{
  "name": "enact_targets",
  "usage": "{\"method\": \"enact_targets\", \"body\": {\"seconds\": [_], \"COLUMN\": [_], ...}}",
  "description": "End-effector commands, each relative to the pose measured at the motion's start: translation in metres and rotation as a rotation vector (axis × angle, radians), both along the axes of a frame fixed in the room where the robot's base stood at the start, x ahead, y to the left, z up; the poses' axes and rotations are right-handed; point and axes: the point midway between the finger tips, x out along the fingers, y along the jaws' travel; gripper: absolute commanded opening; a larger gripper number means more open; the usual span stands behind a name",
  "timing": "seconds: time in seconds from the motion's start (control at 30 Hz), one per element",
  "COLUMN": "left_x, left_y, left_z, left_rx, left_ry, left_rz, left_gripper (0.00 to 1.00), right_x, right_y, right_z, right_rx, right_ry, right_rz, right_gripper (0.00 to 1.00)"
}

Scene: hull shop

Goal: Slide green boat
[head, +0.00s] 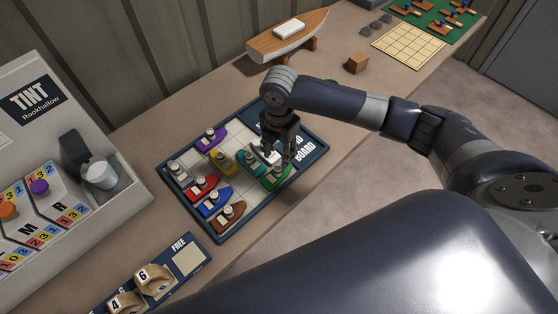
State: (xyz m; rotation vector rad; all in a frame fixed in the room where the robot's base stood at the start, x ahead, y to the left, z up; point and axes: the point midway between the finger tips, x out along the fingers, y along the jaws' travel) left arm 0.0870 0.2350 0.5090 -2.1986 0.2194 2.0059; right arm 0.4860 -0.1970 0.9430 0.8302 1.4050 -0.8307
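The green boat (279,178) sits on the sliding board (232,236), near its right edge, with a light peg on top. My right gripper (279,157) points down at the board from above, just behind the green boat's peg. Its fingers partly cover a white boat and the cells there. I cannot tell whether the fingers touch a peg or how far apart they are. A teal boat (246,161) lies just left of the green one. My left gripper is out of view.
Purple (212,140), yellow (223,162), red (203,190), blue (215,202) and brown (229,215) boats share the board. A TINT machine (40,150) stands left. A model hull (288,36) and wooden block (357,63) stand behind. A FREE panel (190,262) lies in front.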

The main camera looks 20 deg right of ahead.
Motion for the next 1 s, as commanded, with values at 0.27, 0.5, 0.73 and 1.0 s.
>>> {"method": "enact_targets", "body": {"seconds": [0.27,0.5,0.73,1.0], "left_x": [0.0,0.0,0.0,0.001], "left_y": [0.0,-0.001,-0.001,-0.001], "left_z": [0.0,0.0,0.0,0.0], "left_rx": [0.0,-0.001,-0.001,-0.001], "left_ry": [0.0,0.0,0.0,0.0], "left_rz": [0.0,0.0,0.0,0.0], "left_gripper": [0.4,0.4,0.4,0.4], "right_x": [0.0,0.0,0.0,-0.008], "right_y": [-0.001,-0.001,-0.001,0.012], "right_z": [0.037,0.042,0.041,0.034], "right_rx": [0.0,0.0,0.0,0.02], "right_ry": [-0.001,0.001,0.001,-0.005], "right_rz": [0.0,0.0,0.0,-0.021], "right_gripper": [0.4,0.4,0.4,0.4]}}
